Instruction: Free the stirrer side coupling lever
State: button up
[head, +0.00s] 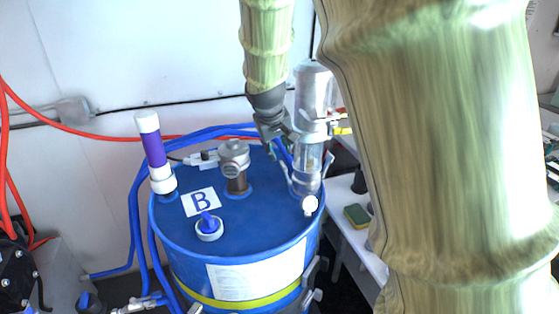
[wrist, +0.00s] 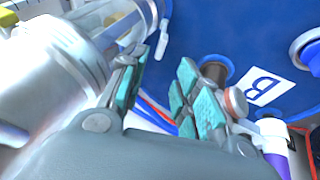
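The stirrer (head: 313,92) is a silver cylinder standing upright on a blue drum (head: 255,225), with a clear section below it. At its base is a coupling with a thin metal lever on the right (head: 329,163) and another on the left (head: 290,182). My gripper (head: 279,148) is just left of the stirrer, above the left lever, pointing down. In the wrist view my gripper (wrist: 162,62) has its teal-padded fingers apart with nothing between them. The stirrer (wrist: 75,75) fills the left there, and one metal lever (wrist: 163,38) shows beyond the fingertips, apart from them.
A capped brown pipe fitting (head: 236,165), a purple-and-white tube (head: 152,150) and a blue-and-white cap (head: 208,227) stand on the drum lid. Blue hoses run behind and left. A white table with a sponge (head: 357,215) is at right. My arm hides the right side.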

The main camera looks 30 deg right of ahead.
aim_at(282, 163)
jog(key=shift+p+x, duration=0.9)
jog(key=shift+x, duration=3.35)
jog(key=shift+s, duration=0.1)
grip_shut()
